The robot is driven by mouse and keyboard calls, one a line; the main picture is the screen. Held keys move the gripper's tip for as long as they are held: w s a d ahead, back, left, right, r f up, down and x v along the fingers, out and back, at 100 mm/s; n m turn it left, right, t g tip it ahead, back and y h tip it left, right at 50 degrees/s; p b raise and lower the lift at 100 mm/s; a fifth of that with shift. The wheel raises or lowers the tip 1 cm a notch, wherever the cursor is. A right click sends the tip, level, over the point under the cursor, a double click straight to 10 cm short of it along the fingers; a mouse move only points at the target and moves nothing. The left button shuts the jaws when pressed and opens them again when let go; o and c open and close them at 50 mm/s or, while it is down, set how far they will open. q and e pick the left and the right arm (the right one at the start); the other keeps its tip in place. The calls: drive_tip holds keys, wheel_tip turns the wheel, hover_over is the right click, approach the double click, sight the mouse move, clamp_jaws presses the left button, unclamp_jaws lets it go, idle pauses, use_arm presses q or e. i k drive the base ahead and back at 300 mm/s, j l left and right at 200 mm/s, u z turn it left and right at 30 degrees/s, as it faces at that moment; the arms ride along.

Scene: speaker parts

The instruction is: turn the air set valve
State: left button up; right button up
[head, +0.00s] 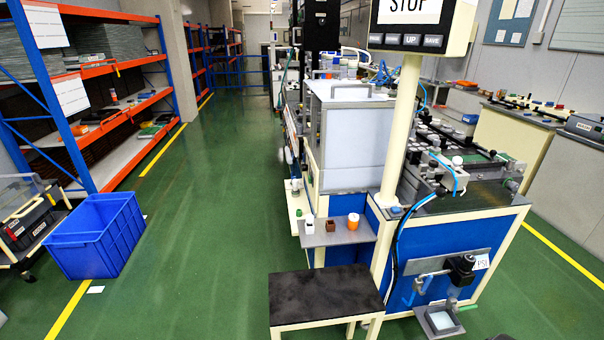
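A dark valve unit with a round cap (462,268) sits on the blue front panel of the machine at the lower right, and looks like the air set valve. A clear bowl hangs below it, and a pipe runs left from it to a small fitting (421,284). A white tag marked like "PSI" (481,262) is beside it. The valve's turning position is too small to tell. Neither of my grippers shows in the head view.
A black-topped stool (325,296) stands left of the valve. A small shelf (338,234) holds small parts beside a cream post (400,130). A grey tray (438,321) is below the valve. A blue crate (95,235) stands left; the green aisle (210,190) is clear.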

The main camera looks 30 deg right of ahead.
sight(422, 292)
drive_tip(key=k+l+u, duration=0.15)
drive_tip(key=l+u, duration=0.15)
drive_tip(key=l, duration=0.35)
drive_tip(key=k+l+u, duration=0.3)
drive_tip(key=l, duration=0.35)
drive_tip(key=k+l+u, duration=0.3)
drive_tip(key=l, duration=0.3)
drive_tip(key=k+l+u, duration=0.3)
drive_tip(key=l, duration=0.2)
drive_tip(key=k+l+u, duration=0.25)
drive_tip(key=k+l, duration=0.15)
